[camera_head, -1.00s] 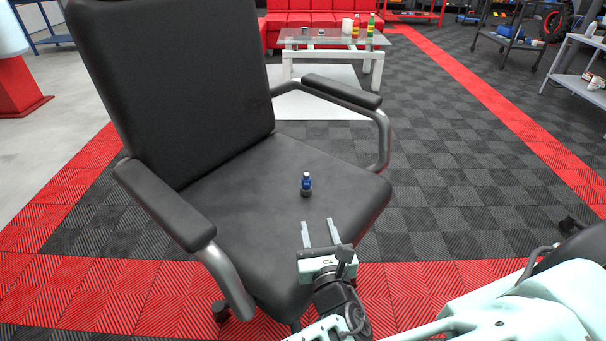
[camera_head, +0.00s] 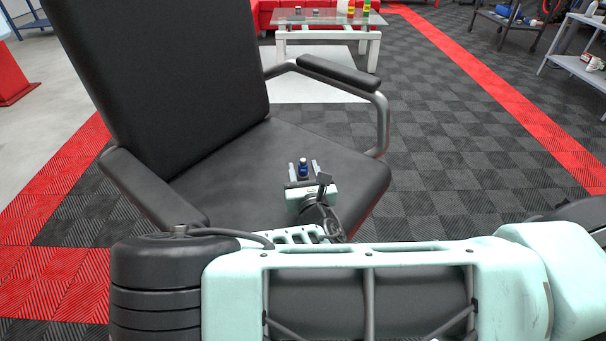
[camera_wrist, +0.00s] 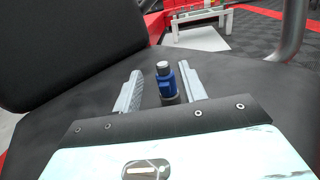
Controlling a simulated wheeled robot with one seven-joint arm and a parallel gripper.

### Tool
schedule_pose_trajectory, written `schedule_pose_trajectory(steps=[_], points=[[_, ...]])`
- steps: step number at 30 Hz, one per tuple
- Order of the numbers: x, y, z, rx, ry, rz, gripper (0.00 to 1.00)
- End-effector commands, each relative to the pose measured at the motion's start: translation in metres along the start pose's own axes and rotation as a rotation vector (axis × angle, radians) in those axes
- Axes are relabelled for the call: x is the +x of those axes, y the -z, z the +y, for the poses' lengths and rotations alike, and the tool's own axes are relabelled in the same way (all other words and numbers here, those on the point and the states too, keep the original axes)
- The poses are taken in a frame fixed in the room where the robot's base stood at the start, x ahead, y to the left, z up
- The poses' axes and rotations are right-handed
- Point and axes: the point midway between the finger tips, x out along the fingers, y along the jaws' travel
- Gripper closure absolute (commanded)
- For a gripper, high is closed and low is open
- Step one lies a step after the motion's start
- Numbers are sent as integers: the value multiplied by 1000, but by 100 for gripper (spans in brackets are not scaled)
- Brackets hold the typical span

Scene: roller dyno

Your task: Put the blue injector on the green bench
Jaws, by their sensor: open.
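The blue injector (camera_head: 303,168) stands upright on the seat of the black chair (camera_head: 240,172). It is blue with a pale top and a dark lower part. My gripper (camera_head: 303,170) is open, low over the seat, with one finger on each side of the injector. In the wrist view the injector (camera_wrist: 165,82) stands between the two fingers (camera_wrist: 160,90), closer to the right one. Its base is partly hidden by the gripper body. I cannot tell whether a finger touches it. No green bench shows in either view.
The chair's armrests (camera_head: 340,75) and backrest (camera_head: 160,75) flank the seat. A glass-topped white table (camera_head: 325,22) with bottles and a red sofa stand behind. A grey shelf (camera_head: 578,62) stands at the right. Checkered floor to the right of the chair is clear.

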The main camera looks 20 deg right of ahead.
Motion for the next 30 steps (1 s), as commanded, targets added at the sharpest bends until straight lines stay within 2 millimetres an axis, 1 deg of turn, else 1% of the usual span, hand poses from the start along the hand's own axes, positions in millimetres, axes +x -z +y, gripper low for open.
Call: schedule_pose_trajectory(steps=[2,9,12,20,23,24,25,30], points=[[6,0,-2,1,2,-1,58],[41,-2,-5,4,2,-2,58],[49,-2,-4,3,0,-1,58],[52,-2,-4,1,0,-1,58],[52,-2,-4,1,0,-1,83],[52,-2,-4,1,0,0,95],[52,-2,-4,1,0,0,100],[52,-2,-4,1,0,-1,100]])
